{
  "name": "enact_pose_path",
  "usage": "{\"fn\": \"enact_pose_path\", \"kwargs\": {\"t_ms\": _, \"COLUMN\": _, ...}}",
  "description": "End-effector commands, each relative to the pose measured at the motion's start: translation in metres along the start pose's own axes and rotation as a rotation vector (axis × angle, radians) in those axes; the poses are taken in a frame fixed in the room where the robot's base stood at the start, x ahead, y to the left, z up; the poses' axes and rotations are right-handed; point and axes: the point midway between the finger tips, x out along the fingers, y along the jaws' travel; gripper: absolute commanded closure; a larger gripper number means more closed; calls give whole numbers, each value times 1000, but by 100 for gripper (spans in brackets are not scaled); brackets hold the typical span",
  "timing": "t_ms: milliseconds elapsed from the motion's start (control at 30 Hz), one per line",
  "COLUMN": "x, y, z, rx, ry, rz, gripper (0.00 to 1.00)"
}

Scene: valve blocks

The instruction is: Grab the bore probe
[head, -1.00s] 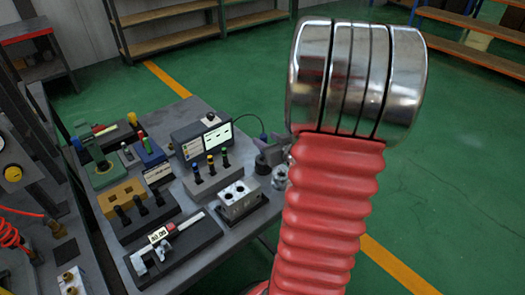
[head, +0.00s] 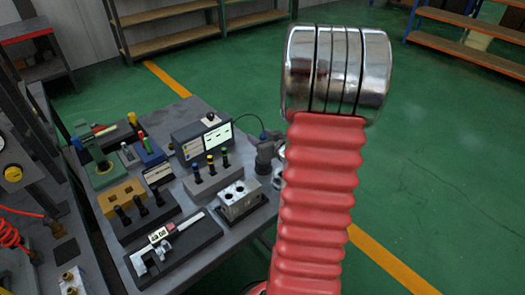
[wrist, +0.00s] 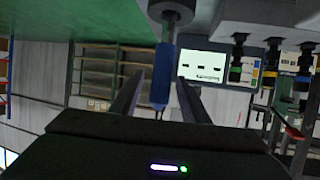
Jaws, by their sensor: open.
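The bore probe (wrist: 161,78) shows in the wrist view as a blue handle rising from a round grey holder, with the scene upside down. My gripper (wrist: 160,97) has its two dark fingers apart, one on each side of the blue handle in the picture. No contact is visible, and I cannot tell how deep the handle sits between the fingers. In the head view the blue top of the bore probe (head: 264,136) stands at the far right of the bench, partly hidden by grey parts. My red arm hides part of this area.
A gauge box with a lit screen (head: 203,137) stands left of the probe, with a cable running from it. A rack of coloured plugs (head: 212,181), a metal bored block (head: 240,199) and a caliper in a tray (head: 168,248) crowd the bench (head: 222,262). Green floor is clear at right.

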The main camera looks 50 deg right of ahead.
Motion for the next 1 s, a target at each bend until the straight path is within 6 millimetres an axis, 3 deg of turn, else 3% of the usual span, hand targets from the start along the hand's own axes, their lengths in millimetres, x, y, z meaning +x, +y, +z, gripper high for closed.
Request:
{"fn": "enact_pose_path", "kwargs": {"t_ms": 200, "x": 19, "y": 0, "z": 0, "rx": 0, "ry": 0, "rz": -1, "gripper": 58}}
{"fn": "enact_pose_path", "kwargs": {"t_ms": 767, "x": 19, "y": 0, "z": 0, "rx": 0, "ry": 0, "rz": 1, "gripper": 58}}
{"fn": "enact_pose_path", "kwargs": {"t_ms": 1000, "x": 19, "y": 1, "z": 0, "rx": 1, "ry": 0, "rz": 1, "gripper": 75}}
